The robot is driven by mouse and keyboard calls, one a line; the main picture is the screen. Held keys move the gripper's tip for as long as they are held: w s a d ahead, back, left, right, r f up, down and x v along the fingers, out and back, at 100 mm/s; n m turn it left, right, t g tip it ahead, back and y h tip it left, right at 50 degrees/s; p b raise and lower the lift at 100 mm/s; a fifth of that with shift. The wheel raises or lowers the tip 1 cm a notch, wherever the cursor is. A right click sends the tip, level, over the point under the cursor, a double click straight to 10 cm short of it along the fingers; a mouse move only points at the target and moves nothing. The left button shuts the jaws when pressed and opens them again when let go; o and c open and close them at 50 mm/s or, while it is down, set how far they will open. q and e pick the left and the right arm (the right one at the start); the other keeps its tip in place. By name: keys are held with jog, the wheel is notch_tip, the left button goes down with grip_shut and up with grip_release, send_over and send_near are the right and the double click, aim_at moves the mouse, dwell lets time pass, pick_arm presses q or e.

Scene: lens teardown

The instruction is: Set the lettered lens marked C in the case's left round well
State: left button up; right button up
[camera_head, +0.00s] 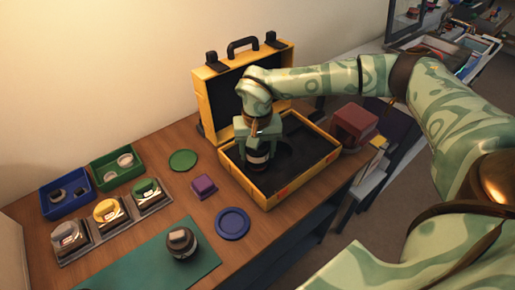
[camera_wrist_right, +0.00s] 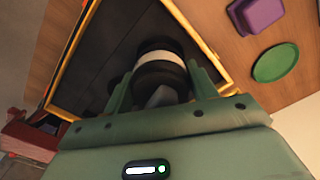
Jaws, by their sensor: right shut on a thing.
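In the head view my right gripper (camera_head: 258,136) is over the left part of the open yellow case (camera_head: 268,204). It is shut on a dark lens with a pale band (camera_head: 258,157). In the right wrist view this lens (camera_wrist_right: 160,58) sits between the two green fingers (camera_wrist_right: 160,88), over the case's dark interior (camera_wrist_right: 95,50). No letter on it can be read. Its lower end hides part of the case floor, and I cannot make out the round wells or whether it touches the floor. Another dark lens (camera_head: 181,241) stands on the green mat (camera_head: 125,267). My left gripper is not in view.
Blue (camera_head: 47,208) and green (camera_head: 96,180) bins hold small parts at the left. Several lidded containers stand in front of them. A purple block (camera_head: 204,187), green disc (camera_head: 183,160) and blue dish (camera_head: 233,223) lie left of the case. A dark red box (camera_head: 353,124) stands right.

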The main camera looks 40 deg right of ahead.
jog(key=shift+f+b, duration=0.6)
jog(key=shift+f, duration=1.1)
jog(key=o, duration=1.1)
jog(key=shift+c, duration=0.2)
jog(key=o, duration=0.3)
jog(key=shift+s, duration=0.1)
jog(key=shift+o, duration=0.2)
jog(key=shift+r, duration=0.15)
jog(key=r+p, duration=0.4)
jog(key=shift+a+r, duration=0.1)
jog(key=shift+a, duration=0.1)
jog(key=r+p, duration=0.3)
jog(key=shift+d, duration=0.2)
jog(key=shift+r+p, duration=0.9)
jog(key=shift+f, duration=0.15)
